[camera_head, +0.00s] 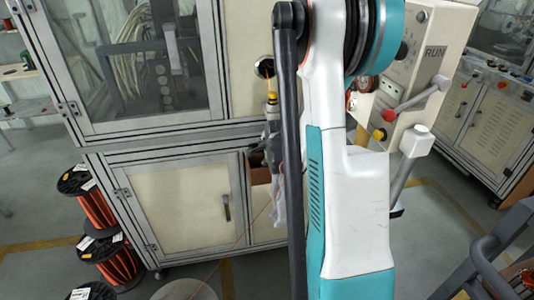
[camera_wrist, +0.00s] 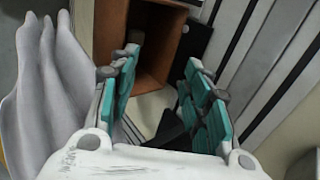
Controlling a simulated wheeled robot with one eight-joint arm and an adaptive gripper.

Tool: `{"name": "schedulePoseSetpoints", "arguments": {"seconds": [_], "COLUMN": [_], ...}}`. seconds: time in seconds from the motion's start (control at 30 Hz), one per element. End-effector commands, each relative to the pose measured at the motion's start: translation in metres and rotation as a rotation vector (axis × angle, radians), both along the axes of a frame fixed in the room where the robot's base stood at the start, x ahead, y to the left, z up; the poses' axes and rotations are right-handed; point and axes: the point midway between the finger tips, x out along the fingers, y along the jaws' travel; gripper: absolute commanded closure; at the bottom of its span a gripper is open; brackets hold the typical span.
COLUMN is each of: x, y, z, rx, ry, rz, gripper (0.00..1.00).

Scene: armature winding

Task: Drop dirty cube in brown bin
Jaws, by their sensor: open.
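The brown bin (camera_wrist: 180,45) is at the top middle of the wrist view, open towards me and lying beyond my fingertips. Part of its brown side also shows in the head view (camera_head: 261,172), beside the cabinet and mostly behind other things. My gripper (camera_wrist: 162,62) is open, its teal-padded fingers wide apart with nothing held between them. A small dull brownish shape (camera_wrist: 134,47) shows inside the bin near the left finger; I cannot tell for sure whether it is the dirty cube.
Pale, limp glove-like shapes (camera_wrist: 50,90) hang close left of my gripper. The machine cabinet (camera_head: 185,205) stands behind the bin. A control box (camera_head: 415,65) with a lever is on the right. Copper wire spools (camera_head: 90,210) stand at left; a grey rail (camera_head: 490,250) is at right.

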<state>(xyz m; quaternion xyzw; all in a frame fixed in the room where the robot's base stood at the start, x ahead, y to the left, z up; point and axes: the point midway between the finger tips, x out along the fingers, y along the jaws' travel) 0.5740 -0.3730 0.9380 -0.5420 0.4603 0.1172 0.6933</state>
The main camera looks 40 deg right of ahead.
Motion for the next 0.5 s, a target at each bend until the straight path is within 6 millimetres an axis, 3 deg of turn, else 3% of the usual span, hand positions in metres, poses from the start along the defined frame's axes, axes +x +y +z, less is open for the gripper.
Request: {"name": "schedulePoseSetpoints", "arguments": {"seconds": [0.5], "x": [-0.038], "y": [0.023], "z": [0.053], "rx": [0.001], "ry": [0.000], "rz": [-0.001], "gripper": [0.56]}}
